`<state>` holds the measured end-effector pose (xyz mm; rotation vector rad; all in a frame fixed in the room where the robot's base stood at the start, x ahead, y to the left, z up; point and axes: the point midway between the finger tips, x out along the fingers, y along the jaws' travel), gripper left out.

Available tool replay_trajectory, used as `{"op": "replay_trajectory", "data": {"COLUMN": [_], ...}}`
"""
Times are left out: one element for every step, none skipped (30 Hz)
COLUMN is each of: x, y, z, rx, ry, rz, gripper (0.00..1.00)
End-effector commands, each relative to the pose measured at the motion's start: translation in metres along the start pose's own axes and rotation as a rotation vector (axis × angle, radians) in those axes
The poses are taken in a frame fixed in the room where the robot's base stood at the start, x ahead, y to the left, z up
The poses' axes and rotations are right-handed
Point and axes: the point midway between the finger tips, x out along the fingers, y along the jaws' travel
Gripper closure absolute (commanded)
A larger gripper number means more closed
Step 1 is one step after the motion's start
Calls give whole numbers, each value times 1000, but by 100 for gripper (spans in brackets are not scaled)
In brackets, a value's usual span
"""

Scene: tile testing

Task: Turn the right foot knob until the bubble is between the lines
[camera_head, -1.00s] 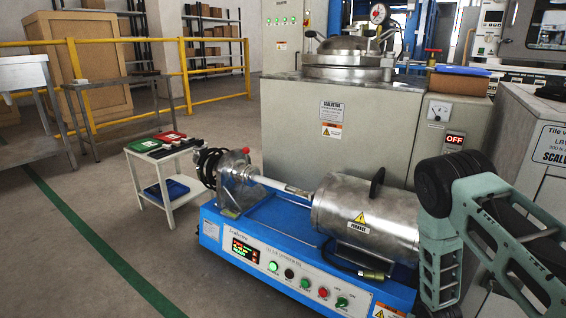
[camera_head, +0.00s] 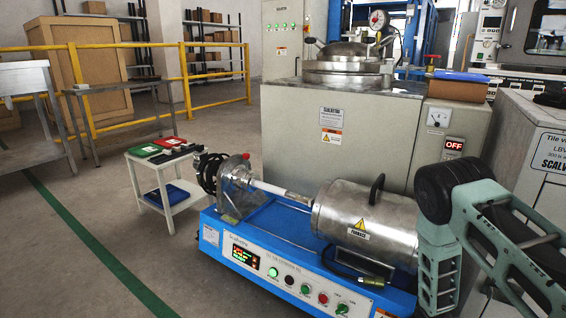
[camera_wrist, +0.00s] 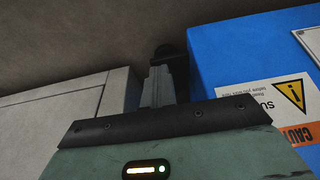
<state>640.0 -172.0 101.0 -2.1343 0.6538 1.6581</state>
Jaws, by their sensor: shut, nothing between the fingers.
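The blue bench machine (camera_head: 215,236) with its steel furnace drum (camera_head: 345,215) stands at centre in the head view. Its blue side (camera_wrist: 222,55) with a warning label (camera_wrist: 265,108) is at the right of the wrist view. My gripper (camera_wrist: 170,55) points between this blue side and a pale grey cabinet. Its fingers look together and hold nothing visible. In the head view my arm is at the right and the gripper is out of sight. I cannot make out the right foot knob, the bubble or its lines in either view.
The pale grey cabinet (camera_wrist: 75,105) is close left of my gripper in the wrist view. A small white side table (camera_head: 165,200) stands left of the machine. A large grey cabinet (camera_head: 340,135) stands behind it. Floor is open at the left.

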Motion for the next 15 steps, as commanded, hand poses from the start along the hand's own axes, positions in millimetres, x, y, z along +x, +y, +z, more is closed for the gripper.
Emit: {"op": "replay_trajectory", "data": {"x": [-1,-2,-2,-2,-2,-2,-2,-2,-2,-2,-2,-2,-2,-2,-1], "y": [-2,-3,-4,-5,-6,-7,-8,-9,-10,-11,-12,-13,-14,-15,-16], "z": [-1,-1,0,0,0,0,0,0,0,0,0,0,0,0,0], "rx": [1,1,0,0,0,0,0,0,0,0,0,0,0,0,0], "ry": [2,2,2,2,2,2,2,2,1,1,2,1,1,1,1], "rz": [-2,-2,-2,-2,-2,-2,-2,-2,-2,-2,-2,-2,-2,-2,-2], "gripper": [100,100,100,100,100,100,100,100,100,100,100,100,100,100,100]}}
